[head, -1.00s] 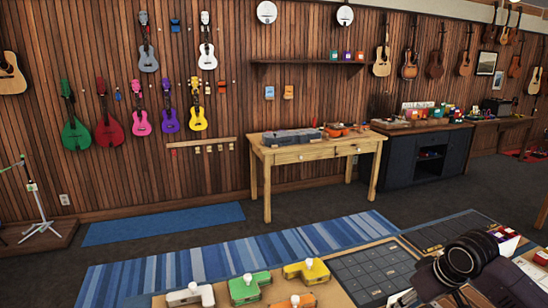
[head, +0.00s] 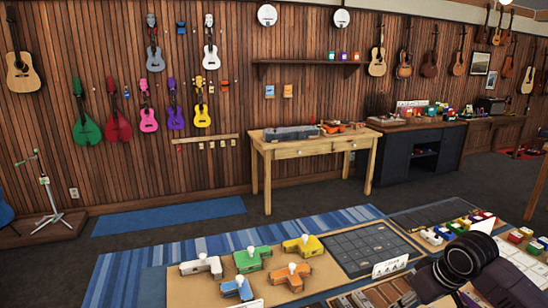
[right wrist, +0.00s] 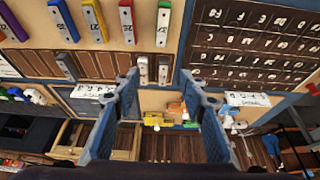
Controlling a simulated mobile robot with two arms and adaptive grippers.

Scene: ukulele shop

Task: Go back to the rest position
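My right gripper (right wrist: 158,88) shows in the right wrist view. Its two blue-grey fingers are apart and nothing is held between them. Behind the gap are two small grey bars (right wrist: 163,68) by a brown slotted tray (right wrist: 107,68); I see no contact with them. In the head view my dark right arm comes in at the lower right, over the counter's edge, and its fingers are not visible there. My left gripper is in neither view.
The near counter (head: 182,292) carries several coloured clamp-like pieces and a dark gridded tray (head: 362,248). A wooden table (head: 310,147) stands by the wall. A green-topped stand (head: 46,190) is at left. A blue-striped rug (head: 140,266) lies behind the counter.

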